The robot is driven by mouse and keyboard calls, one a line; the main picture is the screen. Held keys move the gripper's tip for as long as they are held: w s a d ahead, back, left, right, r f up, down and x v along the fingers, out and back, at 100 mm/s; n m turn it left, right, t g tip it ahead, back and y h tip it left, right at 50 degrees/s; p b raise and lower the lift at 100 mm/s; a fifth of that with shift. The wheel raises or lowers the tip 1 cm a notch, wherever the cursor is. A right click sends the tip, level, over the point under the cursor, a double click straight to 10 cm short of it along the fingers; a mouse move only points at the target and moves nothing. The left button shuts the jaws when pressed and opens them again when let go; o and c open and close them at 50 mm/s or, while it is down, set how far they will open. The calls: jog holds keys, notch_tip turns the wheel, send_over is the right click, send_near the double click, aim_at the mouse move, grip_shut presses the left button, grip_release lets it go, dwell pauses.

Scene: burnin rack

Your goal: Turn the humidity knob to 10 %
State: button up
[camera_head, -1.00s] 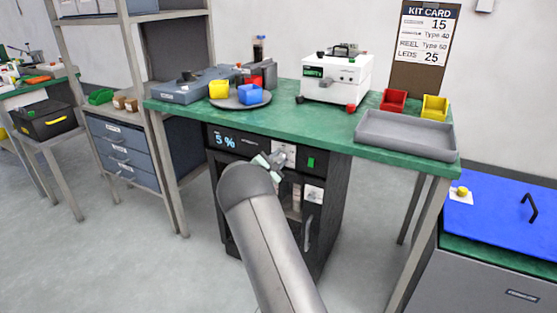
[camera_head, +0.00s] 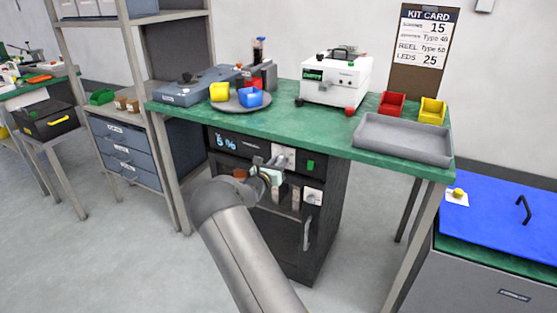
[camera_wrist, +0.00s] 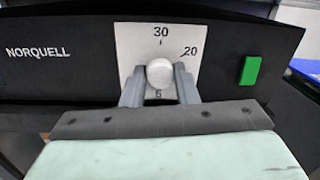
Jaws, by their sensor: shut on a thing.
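The knob's pointer cannot be made out. In the head view my gripper (camera_head: 276,165) is at the upper front of the black cabinet (camera_head: 320,230), and it hides the knob. The cabinet's display (camera_head: 226,142) reads 5 %.
A green button (camera_wrist: 249,71) is right of the dial plate. The cabinet stands under a green-topped table (camera_head: 290,118) whose edge overhangs close above my gripper. The cabinet's door handle (camera_head: 307,233) is below. Open floor lies in front.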

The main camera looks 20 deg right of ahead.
jog(key=shift+n, duration=0.6)
jog(key=shift+p, duration=0.3)
jog(key=shift+f, duration=0.1)
jog(key=o, duration=1)
jog(key=p+v, duration=0.1)
jog(key=v, duration=1.6)
jog(key=shift+s+a, duration=0.15)
jog(key=shift+s, duration=0.1)
